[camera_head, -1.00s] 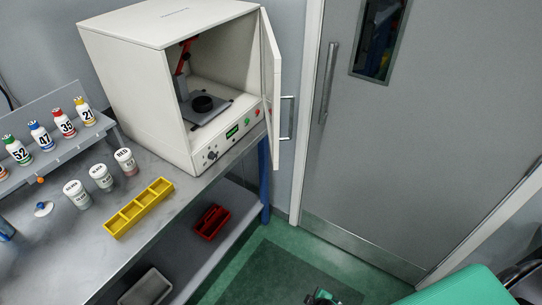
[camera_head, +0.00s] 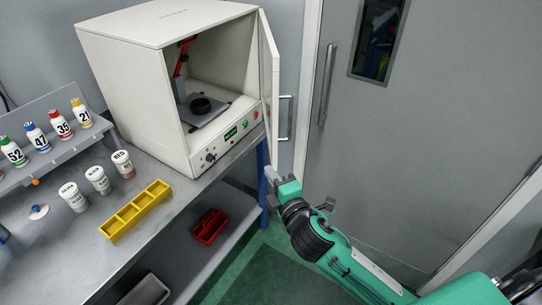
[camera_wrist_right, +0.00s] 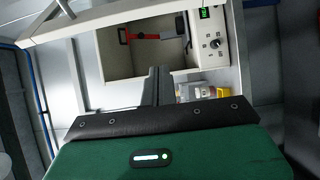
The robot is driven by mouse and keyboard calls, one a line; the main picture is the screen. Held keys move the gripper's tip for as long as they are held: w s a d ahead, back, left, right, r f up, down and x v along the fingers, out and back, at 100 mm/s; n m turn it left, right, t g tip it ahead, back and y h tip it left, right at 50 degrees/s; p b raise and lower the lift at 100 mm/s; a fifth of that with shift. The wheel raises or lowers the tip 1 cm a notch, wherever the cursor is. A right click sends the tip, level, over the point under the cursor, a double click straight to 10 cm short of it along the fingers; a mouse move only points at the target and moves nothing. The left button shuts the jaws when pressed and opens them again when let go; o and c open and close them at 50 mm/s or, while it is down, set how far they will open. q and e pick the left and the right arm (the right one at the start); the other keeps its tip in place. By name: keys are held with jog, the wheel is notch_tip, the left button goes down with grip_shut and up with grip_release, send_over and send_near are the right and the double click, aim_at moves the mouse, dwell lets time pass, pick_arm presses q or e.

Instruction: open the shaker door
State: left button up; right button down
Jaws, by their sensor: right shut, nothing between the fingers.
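The white shaker cabinet (camera_head: 160,60) stands on the grey bench with its front open. Its door (camera_head: 270,85) is swung out on the right side, standing wide from the opening, with a metal bar handle (camera_head: 285,118) on its outer face. In the right wrist view the shaker's inside (camera_wrist_right: 135,55) and a pale door edge (camera_wrist_right: 95,20) show. My right gripper (camera_head: 271,174) is shut and empty, just below the door's lower edge; whether it touches the door I cannot tell. Its closed dark fingers show in the right wrist view (camera_wrist_right: 156,80). My left gripper is not in view.
A yellow tray (camera_head: 135,210), several white jars (camera_head: 98,180) and a rack of numbered bottles (camera_head: 60,125) are on the bench. A red bin (camera_head: 209,226) sits on the lower shelf. A grey room door (camera_head: 400,130) is at right.

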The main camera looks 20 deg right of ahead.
jog(key=w+d+p, duration=0.2)
jog(key=w+p, duration=0.3)
jog(key=w, duration=0.4)
jog(key=shift+d, duration=0.4)
jog(key=shift+d, duration=0.1)
